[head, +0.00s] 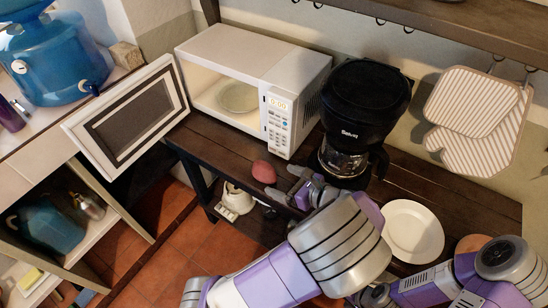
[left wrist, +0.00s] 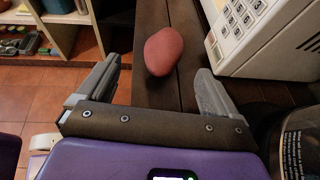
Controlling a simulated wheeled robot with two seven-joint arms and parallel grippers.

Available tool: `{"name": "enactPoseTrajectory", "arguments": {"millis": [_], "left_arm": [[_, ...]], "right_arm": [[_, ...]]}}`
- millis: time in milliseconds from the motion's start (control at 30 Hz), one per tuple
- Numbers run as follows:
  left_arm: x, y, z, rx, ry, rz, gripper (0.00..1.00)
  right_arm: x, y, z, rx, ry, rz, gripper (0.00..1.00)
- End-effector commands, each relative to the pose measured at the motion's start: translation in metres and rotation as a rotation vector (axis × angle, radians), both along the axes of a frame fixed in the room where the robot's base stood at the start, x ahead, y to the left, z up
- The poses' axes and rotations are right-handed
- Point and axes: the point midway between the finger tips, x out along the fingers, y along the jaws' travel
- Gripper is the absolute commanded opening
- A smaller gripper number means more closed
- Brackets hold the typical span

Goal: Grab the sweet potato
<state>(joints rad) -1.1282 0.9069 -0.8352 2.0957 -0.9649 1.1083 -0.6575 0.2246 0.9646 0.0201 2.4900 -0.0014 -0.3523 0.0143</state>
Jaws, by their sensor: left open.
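The sweet potato (head: 264,171) is a reddish, rounded lump lying on the dark wooden shelf (head: 215,140), just in front of the microwave. In the left wrist view the sweet potato (left wrist: 161,50) lies just beyond the fingertips, roughly midway between them. My left gripper (head: 284,183) is open and empty, right beside the sweet potato, with its fingers pointing at it. Both fingers also show in the left wrist view (left wrist: 157,68), spread apart with a clear gap. My right arm shows at the lower right of the head view, but its jaws are not clear.
The white microwave (head: 225,55) stands behind the sweet potato with its door (head: 135,115) swung open to the left. A black coffee maker (head: 365,105) stands close to the right of my left gripper. A white plate (head: 413,232) lies farther right. Striped mitts (head: 475,115) hang on the wall.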

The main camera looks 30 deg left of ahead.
Motion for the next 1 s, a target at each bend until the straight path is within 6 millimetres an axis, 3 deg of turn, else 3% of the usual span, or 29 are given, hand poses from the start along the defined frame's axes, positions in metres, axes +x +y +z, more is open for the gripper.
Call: {"name": "enactPoseTrajectory", "arguments": {"millis": [600, 900, 1000], "left_arm": [[0.017, 0.060, -0.037, 0.000, 0.000, 0.002, 0.93], [0.018, 0.064, -0.036, 0.000, 0.000, 0.000, 0.93], [0.018, 0.064, -0.036, 0.000, 0.000, 0.000, 0.78]], "right_arm": [[-0.001, 0.000, -0.034, 0.000, 0.001, -0.001, 0.43], [0.000, 0.000, -0.034, 0.000, 0.001, 0.000, 0.43], [0.000, 0.000, -0.034, 0.000, 0.001, 0.000, 0.43]]}}
